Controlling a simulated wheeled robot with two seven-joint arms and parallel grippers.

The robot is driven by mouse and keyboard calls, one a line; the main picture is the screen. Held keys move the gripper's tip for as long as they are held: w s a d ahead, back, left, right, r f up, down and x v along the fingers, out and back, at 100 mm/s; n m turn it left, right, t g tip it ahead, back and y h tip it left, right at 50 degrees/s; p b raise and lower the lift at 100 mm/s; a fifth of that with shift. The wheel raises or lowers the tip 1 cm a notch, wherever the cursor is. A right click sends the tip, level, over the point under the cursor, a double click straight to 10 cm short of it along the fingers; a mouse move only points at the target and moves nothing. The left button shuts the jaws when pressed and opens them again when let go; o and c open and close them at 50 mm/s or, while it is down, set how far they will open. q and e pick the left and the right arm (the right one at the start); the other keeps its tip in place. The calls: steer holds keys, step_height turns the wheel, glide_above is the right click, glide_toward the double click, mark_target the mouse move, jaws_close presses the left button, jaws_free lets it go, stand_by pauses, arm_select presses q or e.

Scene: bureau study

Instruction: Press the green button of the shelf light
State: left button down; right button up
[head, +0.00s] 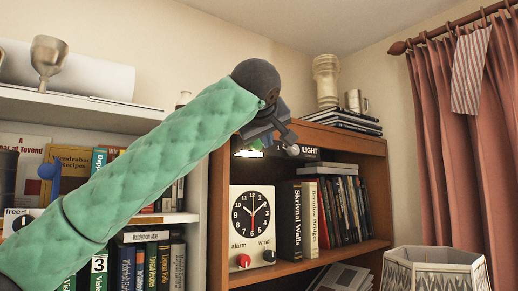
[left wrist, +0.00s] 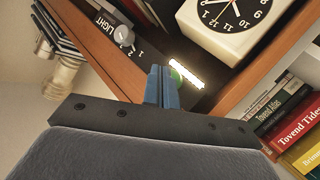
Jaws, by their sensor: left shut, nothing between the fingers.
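The shelf light is a dark panel under the top board of the brown bookcase, with a "LIGHT" label (head: 311,153) and a glowing white strip (left wrist: 186,74). Its green button (left wrist: 175,76) shows just right of my fingertips in the left wrist view, partly hidden by them. In the head view a bit of green (head: 257,144) shows below my gripper. A grey knob (left wrist: 123,35) sits beside the label. My left gripper (head: 266,137) is shut and empty, its blue fingers (left wrist: 162,72) close to the button. I cannot tell whether they touch it. My right gripper is not in view.
A white clock (head: 252,226) with two knobs stands below the light, with books (head: 325,212) to its right. A vase (head: 326,80), a metal mug (head: 356,101) and stacked books are on top of the bookcase. A lampshade (head: 435,270) stands at lower right.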

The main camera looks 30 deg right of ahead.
arm_select(q)
steer(key=s+b, duration=0.1)
steer(key=s, duration=0.3)
steer(key=shift+d, duration=0.15)
steer(key=shift+w, duration=0.1)
stand_by(0.4)
